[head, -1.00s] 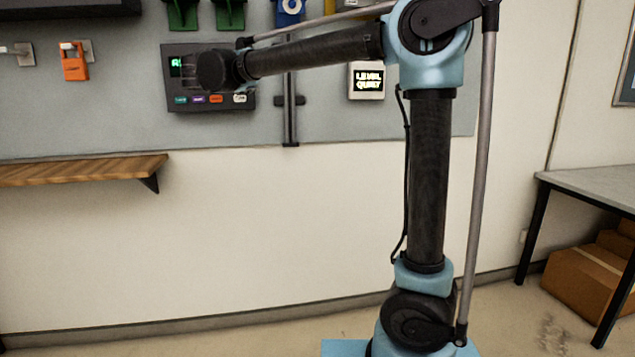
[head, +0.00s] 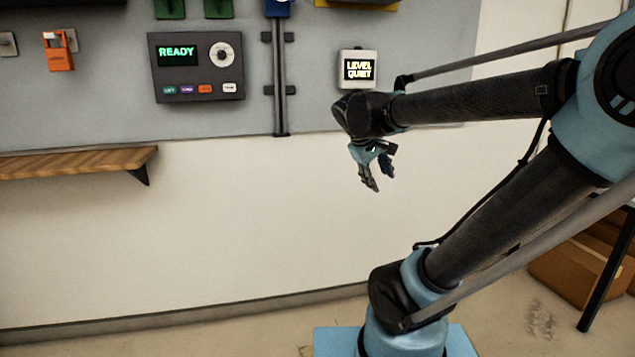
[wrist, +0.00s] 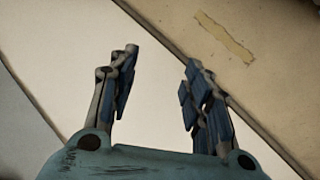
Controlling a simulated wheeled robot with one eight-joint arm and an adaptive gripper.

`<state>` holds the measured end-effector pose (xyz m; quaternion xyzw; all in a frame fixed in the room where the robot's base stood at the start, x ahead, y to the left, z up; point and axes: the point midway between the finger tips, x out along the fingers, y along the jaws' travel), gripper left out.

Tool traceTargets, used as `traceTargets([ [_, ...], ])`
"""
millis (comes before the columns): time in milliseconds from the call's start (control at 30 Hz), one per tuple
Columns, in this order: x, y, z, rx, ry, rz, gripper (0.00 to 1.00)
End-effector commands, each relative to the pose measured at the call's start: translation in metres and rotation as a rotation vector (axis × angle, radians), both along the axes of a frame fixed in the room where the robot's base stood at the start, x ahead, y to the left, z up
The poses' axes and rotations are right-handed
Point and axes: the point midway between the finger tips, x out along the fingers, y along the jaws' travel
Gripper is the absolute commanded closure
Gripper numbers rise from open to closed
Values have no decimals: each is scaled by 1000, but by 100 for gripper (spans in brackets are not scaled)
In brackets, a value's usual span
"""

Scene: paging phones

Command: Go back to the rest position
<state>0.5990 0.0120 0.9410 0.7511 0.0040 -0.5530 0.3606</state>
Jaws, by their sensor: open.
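My gripper (head: 377,182) hangs below the end of my arm in the head view, fingers pointing down in front of the bare wall. In the wrist view the two fingers (wrist: 157,90) are spread apart with nothing between them. Beyond them are pale wall and floor, with a tan strip on the floor. My gripper is clear of the grey panel above and touches nothing that I can see.
A dark control box (head: 197,67) on the panel reads "READY". A small white box (head: 358,85) reads "LEVEL QUIET". An orange handset (head: 58,52) hangs at left. A wooden shelf (head: 75,162) juts out below. A cardboard box (head: 585,262) sits at right.

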Motion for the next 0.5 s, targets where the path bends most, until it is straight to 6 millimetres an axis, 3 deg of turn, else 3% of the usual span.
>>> traceTargets([
  [33, -19, -11, -18, 44, 15, -46, 55],
  [200, -73, -26, -72, 206, 60, -183, 55],
  [400, -130, -26, -132, 395, 92, -335, 55],
  [500, -149, -21, -154, 469, 99, -393, 55],
])
